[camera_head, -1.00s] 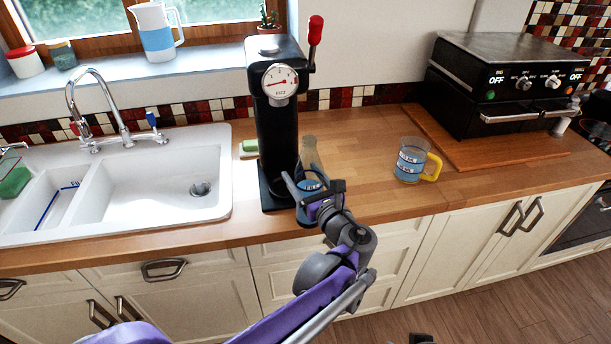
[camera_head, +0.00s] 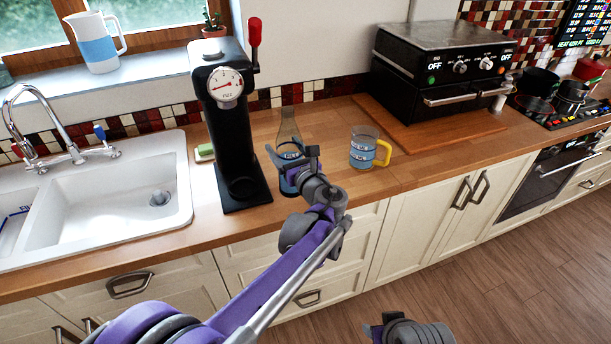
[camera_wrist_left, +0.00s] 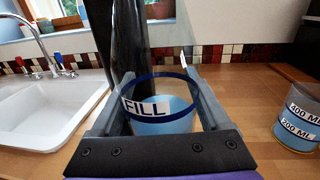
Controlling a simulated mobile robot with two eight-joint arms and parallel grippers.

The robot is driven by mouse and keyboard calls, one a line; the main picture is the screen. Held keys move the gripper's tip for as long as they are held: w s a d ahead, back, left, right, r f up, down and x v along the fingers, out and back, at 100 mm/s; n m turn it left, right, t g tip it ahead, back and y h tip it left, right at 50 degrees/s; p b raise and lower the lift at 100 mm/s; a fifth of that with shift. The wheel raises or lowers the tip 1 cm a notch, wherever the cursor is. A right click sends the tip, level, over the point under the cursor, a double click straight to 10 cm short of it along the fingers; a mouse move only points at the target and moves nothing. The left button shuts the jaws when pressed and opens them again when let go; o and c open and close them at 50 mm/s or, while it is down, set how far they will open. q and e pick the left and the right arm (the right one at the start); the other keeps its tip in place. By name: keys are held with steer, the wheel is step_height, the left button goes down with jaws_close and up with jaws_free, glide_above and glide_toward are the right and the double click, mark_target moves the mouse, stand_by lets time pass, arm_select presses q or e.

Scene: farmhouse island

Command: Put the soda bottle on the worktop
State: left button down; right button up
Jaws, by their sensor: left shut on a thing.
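The soda bottle (camera_head: 289,127) is clear, with blue liquid and a FILL label. It stands upright, just right of the black soda machine (camera_head: 234,130), over the front part of the wooden worktop (camera_head: 335,190). My left gripper (camera_head: 292,165) is shut around its lower body and partly hides it. In the left wrist view the bottle (camera_wrist_left: 160,112) sits between the two fingers. I cannot tell whether its base touches the worktop. My right gripper (camera_head: 376,329) is low at the bottom edge, partly cut off, away from the bottle; its jaws are unclear.
A measuring jug (camera_head: 363,147) with a yellow handle stands right of the bottle. Behind it are a wooden board (camera_head: 420,135) and a black grill oven (camera_head: 440,75). A white sink (camera_head: 110,195) lies left of the machine. Worktop between bottle and jug is narrow; behind them is bare.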

arm_select(q)
steer(key=w+d+r+m+t+h+p, duration=0.1)
steer(key=w+d+r+m+h+p, duration=0.2)
steer(key=w+d, duration=0.7)
step_height(320, 180, down, 10)
steer(key=w+a+h+b, duration=0.1)
steer(key=w+a, duration=0.1)
arm_select(e)
steer(key=r, duration=0.1)
steer(key=w+r, duration=0.1)
steer(key=r, duration=0.1)
steer(key=shift+w, duration=0.1)
steer(key=shift+f, duration=0.1)
arm_select(q)
steer(key=shift+f, duration=0.1)
jaws_free()
steer(key=s+d+b, duration=0.2)
steer(key=s, duration=1)
steer(key=shift+r, duration=0.2)
arm_select(e)
steer(key=shift+s+f, duration=0.3)
steer(key=shift+f, duration=0.45)
steer(key=shift+s+f, duration=0.3)
steer(key=shift+f, duration=0.45)
